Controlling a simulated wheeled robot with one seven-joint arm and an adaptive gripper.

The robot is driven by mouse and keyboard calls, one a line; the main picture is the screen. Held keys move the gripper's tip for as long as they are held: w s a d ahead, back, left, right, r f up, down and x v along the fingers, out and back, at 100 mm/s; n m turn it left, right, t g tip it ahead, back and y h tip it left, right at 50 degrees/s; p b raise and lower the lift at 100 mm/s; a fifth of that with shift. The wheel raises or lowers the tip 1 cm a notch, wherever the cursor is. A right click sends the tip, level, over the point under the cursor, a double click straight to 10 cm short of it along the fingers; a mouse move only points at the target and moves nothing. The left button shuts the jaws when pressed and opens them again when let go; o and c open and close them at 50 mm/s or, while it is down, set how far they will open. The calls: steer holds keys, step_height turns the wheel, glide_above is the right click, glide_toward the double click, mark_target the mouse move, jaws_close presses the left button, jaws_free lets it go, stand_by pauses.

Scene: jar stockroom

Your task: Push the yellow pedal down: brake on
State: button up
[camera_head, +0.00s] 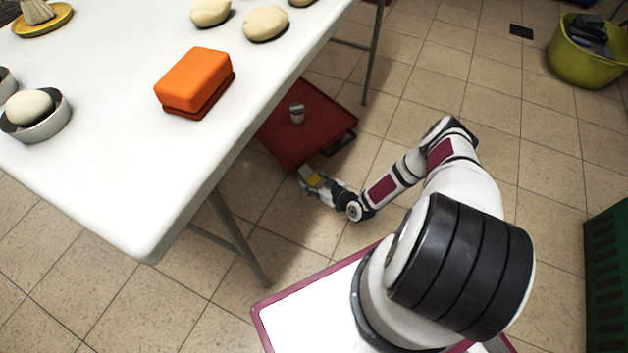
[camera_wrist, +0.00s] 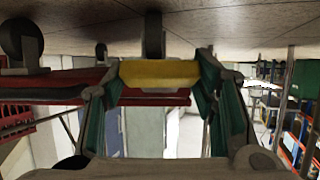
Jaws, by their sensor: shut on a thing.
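The yellow pedal (camera_head: 314,179) is at the near edge of a low red trolley (camera_head: 330,121), close to the floor beside the table. My gripper (camera_head: 306,181) reaches down to it from the right. In the wrist view, which shows the floor at the top, the pedal (camera_wrist: 159,73) lies crosswise between my two green-padded fingers (camera_wrist: 160,85), which are shut on its ends. The red trolley edge (camera_wrist: 60,84) runs behind it. How far the pedal is tilted down cannot be told.
A white table (camera_head: 120,185) overhangs the trolley's left part, with an orange block (camera_head: 193,80) and pale rounded lumps (camera_head: 266,22) on top. Its legs (camera_head: 238,240) stand near my arm. A yellow-green tub (camera_head: 580,62) and green crate (camera_head: 606,275) are at right. Tiled floor between is clear.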

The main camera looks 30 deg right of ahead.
steer(key=o, duration=1.7)
steer(key=v, duration=1.2)
steer(key=shift+w, duration=0.1)
